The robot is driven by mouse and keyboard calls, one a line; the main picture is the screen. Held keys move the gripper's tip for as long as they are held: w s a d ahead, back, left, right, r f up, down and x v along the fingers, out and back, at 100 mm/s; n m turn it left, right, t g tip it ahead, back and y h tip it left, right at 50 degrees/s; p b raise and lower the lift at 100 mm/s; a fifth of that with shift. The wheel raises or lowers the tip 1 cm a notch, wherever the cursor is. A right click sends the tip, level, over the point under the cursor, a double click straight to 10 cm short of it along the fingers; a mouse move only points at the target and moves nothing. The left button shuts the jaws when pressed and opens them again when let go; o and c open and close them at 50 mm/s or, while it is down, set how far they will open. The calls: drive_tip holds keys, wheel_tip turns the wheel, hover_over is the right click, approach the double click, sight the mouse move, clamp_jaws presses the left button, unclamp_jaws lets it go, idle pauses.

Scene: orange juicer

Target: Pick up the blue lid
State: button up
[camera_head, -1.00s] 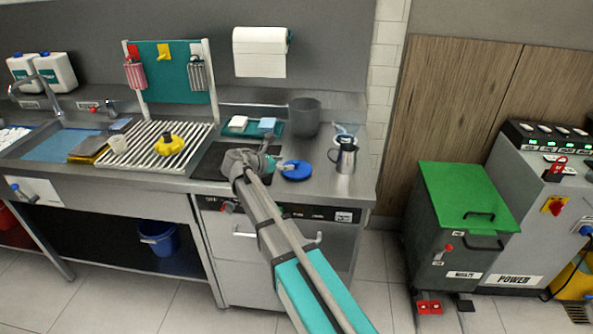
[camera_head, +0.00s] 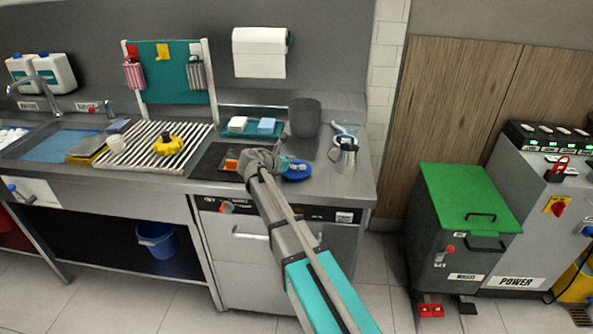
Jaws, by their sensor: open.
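The blue lid (camera_head: 297,172) is a round, flat blue disc with a small pale knob-like part on top. It lies on the steel counter, right of the dark panel. My gripper (camera_head: 284,164) is at the lid's left side, partly in front of it, with its teal part close to the lid. My gripper is open; its fingertips are small here, and I cannot tell whether they touch the lid. The lid's left edge is partly hidden by my gripper.
A steel jug (camera_head: 345,150) stands right of the lid. A grey pot (camera_head: 305,117) and a teal tray (camera_head: 252,134) with sponges stand behind. A small orange item (camera_head: 231,164) lies on the dark panel left of my gripper. A yellow-topped item (camera_head: 168,145) sits on the slatted rack.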

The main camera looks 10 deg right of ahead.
clamp_jaws()
idle(0.4)
drive_tip(key=shift+r, duration=0.15)
wheel_tip(320, 180, up, 2)
drive_tip(key=shift+r+p, duration=0.1)
drive_tip(key=shift+p, duration=1.15)
drive_tip(key=s+d+r+p, duration=0.7)
drive_tip(key=s+r+p, duration=0.3)
drive_tip(key=s, duration=0.2)
drive_tip(key=shift+r, duration=0.25)
drive_tip(key=shift+s, duration=0.1)
